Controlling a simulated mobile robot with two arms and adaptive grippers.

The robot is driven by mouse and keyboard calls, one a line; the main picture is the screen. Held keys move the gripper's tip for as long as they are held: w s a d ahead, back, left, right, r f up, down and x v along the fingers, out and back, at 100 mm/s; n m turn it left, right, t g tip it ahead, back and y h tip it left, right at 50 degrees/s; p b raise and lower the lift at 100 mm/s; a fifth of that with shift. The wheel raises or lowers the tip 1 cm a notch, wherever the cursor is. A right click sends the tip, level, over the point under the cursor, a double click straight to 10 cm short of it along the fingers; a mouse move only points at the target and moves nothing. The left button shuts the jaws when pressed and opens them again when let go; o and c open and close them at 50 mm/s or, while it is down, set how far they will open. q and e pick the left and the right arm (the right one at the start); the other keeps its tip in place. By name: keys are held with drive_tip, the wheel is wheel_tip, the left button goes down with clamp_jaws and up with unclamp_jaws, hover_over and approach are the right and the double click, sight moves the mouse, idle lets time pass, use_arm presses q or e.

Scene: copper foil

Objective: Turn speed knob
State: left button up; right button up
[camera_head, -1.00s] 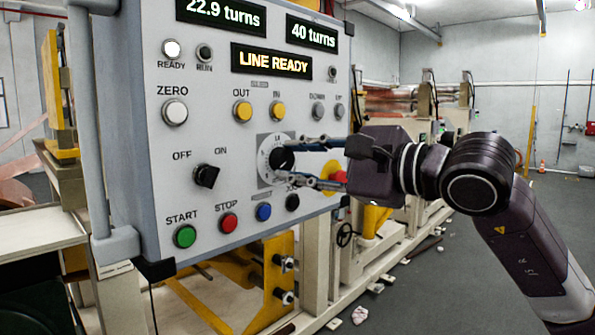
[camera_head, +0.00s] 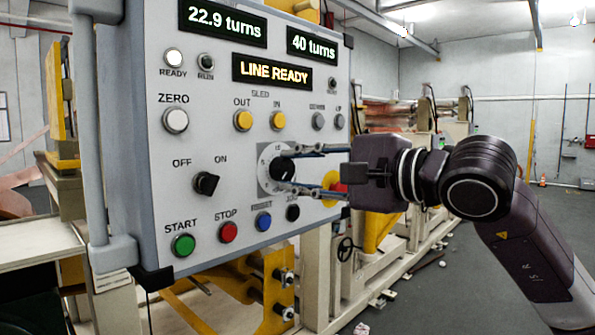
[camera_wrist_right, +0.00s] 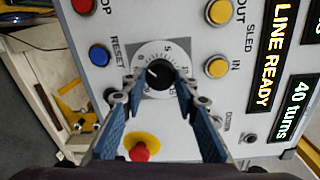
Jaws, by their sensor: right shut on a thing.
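The speed knob (camera_head: 283,168) is a black knob with a white pointer line on a round white dial, set in the grey control panel (camera_head: 215,140). In the right wrist view the knob (camera_wrist_right: 160,73) sits between the fingertips, with dial numbers showing around it. My right gripper (camera_head: 284,169) reaches in from the right, its two fingers above and below the knob, shut on it. In the right wrist view the gripper (camera_wrist_right: 158,80) has blue-padded fingers on both sides of the knob. My left gripper is out of view.
The red emergency button (camera_head: 338,187) on its yellow base is right of the dial, partly behind my fingers. The reset button (camera_head: 263,221) and stop button (camera_head: 228,232) are below left. The OFF/ON switch (camera_head: 206,184) is left. Displays read "LINE READY" (camera_head: 272,70) and "40 turns" (camera_head: 312,44).

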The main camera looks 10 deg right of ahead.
drive_tip(key=o, duration=1.1)
drive_tip(key=shift+o, duration=0.2)
drive_tip(key=shift+s+d, duration=0.1)
drive_tip(key=shift+s, duration=0.05)
drive_tip(key=f+v, duration=0.1)
drive_tip(key=v, duration=1)
drive_tip(key=shift+s+d+r, duration=0.25)
drive_tip(key=shift+s+r, duration=0.05)
drive_tip(key=shift+r, duration=0.2)
